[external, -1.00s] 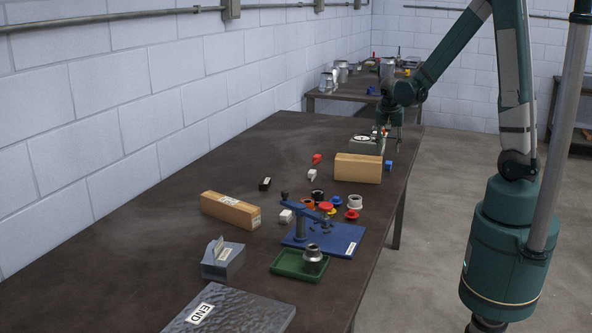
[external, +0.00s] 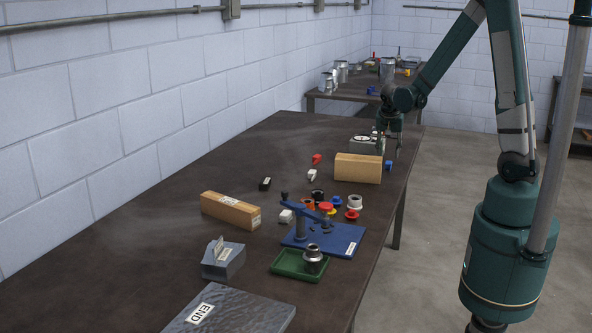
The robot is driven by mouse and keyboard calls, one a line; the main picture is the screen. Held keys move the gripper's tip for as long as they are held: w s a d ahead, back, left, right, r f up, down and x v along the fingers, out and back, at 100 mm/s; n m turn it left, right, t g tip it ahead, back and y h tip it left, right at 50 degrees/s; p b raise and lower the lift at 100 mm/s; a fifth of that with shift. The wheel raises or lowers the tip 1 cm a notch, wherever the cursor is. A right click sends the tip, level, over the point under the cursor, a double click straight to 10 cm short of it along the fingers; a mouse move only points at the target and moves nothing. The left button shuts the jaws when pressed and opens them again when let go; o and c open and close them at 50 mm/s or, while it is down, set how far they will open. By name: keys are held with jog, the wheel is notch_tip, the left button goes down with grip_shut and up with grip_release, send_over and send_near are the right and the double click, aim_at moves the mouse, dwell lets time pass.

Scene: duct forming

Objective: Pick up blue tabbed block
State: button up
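A small blue block (external: 389,165) lies on the dark table near its right edge, just right of a wooden block. It looks like the tabbed block, but it is too small for me to make out a tab. My gripper (external: 389,149) points down just behind and above it, beside the grey device with a round white dial. The fingers are small and dark here, and their spacing is unclear. The blue block appears to rest on the table, apart from the fingers.
The wooden block (external: 358,168) and the dial device (external: 366,144) stand close to the blue block. Nearer are a blue press (external: 323,238), a green tray (external: 290,265) and several coloured caps. The table's left side (external: 220,160) is mostly clear.

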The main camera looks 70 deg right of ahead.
aim_at(389, 162)
jog(key=shift+f, duration=0.15)
jog(key=shift+b+x, duration=0.6)
jog(key=shift+x, duration=1.9)
jog(key=shift+s, duration=0.2)
jog(key=c, duration=0.9)
